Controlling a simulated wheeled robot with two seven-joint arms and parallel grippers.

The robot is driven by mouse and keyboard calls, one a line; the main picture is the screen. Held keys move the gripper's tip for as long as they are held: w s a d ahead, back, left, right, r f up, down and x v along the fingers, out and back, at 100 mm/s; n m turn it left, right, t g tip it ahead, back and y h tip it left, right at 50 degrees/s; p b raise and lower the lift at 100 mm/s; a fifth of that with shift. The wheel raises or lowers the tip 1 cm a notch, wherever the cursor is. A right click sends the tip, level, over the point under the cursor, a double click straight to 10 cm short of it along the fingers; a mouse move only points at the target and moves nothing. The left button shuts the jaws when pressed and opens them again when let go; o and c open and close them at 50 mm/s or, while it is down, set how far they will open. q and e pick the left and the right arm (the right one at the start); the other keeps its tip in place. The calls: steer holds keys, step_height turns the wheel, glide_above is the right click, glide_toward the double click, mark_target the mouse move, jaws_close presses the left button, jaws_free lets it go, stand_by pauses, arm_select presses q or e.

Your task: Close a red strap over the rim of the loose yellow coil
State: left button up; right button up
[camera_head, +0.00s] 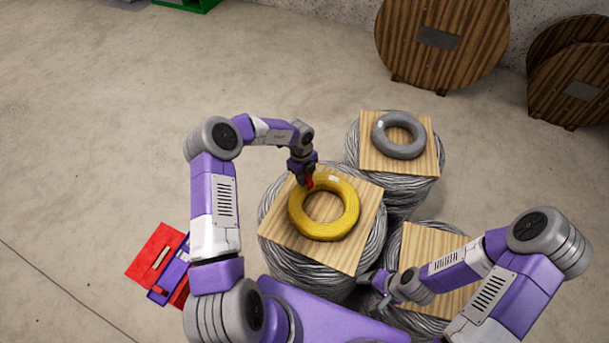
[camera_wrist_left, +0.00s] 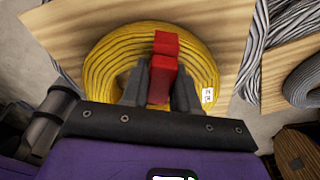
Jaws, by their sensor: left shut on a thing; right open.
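The yellow coil (camera_head: 347,223) lies flat on a square wooden board (camera_head: 280,222) on top of a grey cable bundle. It also shows in the left wrist view (camera_wrist_left: 98,65), with a small white label on it. My left gripper (camera_head: 306,183) is at the coil's upper left rim in the head view. It is shut on a red strap (camera_wrist_left: 165,55), which stands up between the fingers over the coil's rim. Whether the strap wraps around the rim is hidden. My right gripper (camera_head: 381,290) is open and empty, low beside the front right bundle, away from the coil.
A grey coil (camera_head: 398,135) lies on another board (camera_head: 372,155) behind. A bare board (camera_head: 425,250) tops the front right bundle. An open red toolbox (camera_head: 152,254) is on the floor at left. Large wooden reels (camera_head: 440,40) stand by the back wall.

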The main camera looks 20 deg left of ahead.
arm_select(q)
steer(key=shift+f, duration=0.25)
steer(key=shift+f, duration=0.6)
steer(key=shift+f, duration=0.1)
stand_by(0.4)
steer(key=shift+r+p, duration=0.45)
steer(key=shift+r, duration=0.1)
steer(key=shift+r+p, duration=0.25)
steer(key=shift+p, duration=0.05)
steer(key=shift+r+p, duration=0.25)
steer(key=shift+p, duration=0.15)
steer(key=shift+f, duration=0.2)
stand_by(0.4)
